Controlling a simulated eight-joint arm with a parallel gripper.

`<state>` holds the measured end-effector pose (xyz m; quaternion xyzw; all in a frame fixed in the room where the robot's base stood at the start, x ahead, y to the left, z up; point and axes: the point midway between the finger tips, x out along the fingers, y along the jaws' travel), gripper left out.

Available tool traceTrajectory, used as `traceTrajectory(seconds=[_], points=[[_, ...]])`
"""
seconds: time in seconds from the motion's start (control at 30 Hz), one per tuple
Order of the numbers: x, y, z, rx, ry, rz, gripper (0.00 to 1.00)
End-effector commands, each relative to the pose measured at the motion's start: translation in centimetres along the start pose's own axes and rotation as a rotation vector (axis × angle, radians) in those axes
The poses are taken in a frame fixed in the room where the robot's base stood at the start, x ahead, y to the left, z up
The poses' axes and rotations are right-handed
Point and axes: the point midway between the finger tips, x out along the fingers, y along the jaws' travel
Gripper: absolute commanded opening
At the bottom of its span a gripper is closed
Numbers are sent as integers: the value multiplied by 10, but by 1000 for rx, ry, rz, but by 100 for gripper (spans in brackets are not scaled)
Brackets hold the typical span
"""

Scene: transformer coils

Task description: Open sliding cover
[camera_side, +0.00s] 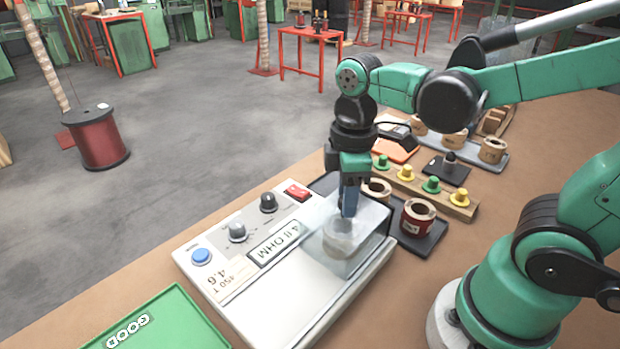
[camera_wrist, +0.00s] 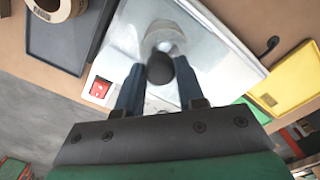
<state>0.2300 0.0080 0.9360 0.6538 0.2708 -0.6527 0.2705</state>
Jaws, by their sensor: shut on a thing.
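The sliding cover (camera_side: 372,224) is a clear box-like lid on the right part of a light grey test device (camera_side: 290,318). A pale round part shows through it. My gripper (camera_side: 348,208) points straight down at the top of the cover. In the wrist view a dark round knob (camera_wrist: 160,69) sits between the two blue fingers of my gripper (camera_wrist: 160,84), and the cover (camera_wrist: 165,38) lies beyond it. The fingers are shut on the knob. In the side view the fingers hide the knob.
The device has a blue button (camera_side: 201,257), two dark dials and a red switch (camera_side: 298,191). A green GOOD tray (camera_side: 190,318) lies at front left. A dark tray with coils (camera_side: 418,216) stands close behind the device. A yellow tray (camera_wrist: 288,80) shows in the wrist view.

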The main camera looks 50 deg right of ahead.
Motion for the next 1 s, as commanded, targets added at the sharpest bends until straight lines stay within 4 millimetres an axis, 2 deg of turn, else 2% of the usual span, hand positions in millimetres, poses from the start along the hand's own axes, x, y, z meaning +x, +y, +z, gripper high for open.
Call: traceTrajectory(seconds=[0.37,0.47,0.9,1.0], points=[[0,0,0,0,-1,0,0],[0,-5,-6,-5,-1,0,0],[0,-73,-75,-9,2,2,0],[0,-83,-86,-5,2,2,0]])
